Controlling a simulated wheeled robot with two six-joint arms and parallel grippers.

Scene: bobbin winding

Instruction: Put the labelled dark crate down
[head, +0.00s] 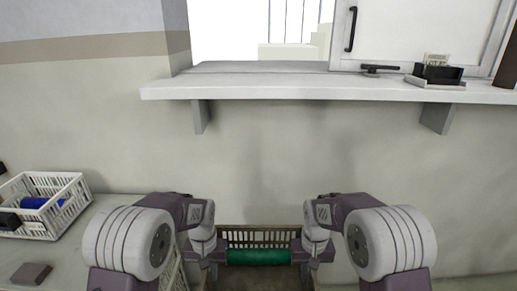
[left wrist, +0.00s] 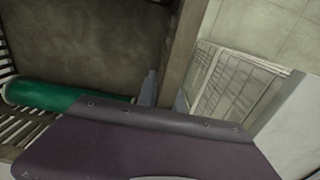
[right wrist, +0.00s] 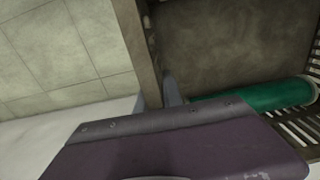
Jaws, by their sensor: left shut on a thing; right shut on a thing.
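The dark crate (head: 263,238) is held between my two arms at the bottom middle of the head view. A green roll (head: 258,257) lies inside it against the slatted far wall. My left gripper (head: 212,262) is shut on the crate's left wall and my right gripper (head: 303,260) on its right wall. In the left wrist view the crate floor (left wrist: 90,40) and the green roll (left wrist: 60,100) show. The right wrist view shows the same floor (right wrist: 230,40) and roll (right wrist: 260,95). No label shows, and the crate's near part is cut off.
A white crate (head: 72,190) with a blue roll (head: 35,203) stands on a pale surface (head: 100,215) at the left. A window shelf (head: 300,88) runs along the wall above. A white slatted crate (left wrist: 228,85) is below my left side. Tiled floor (right wrist: 55,50) shows right.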

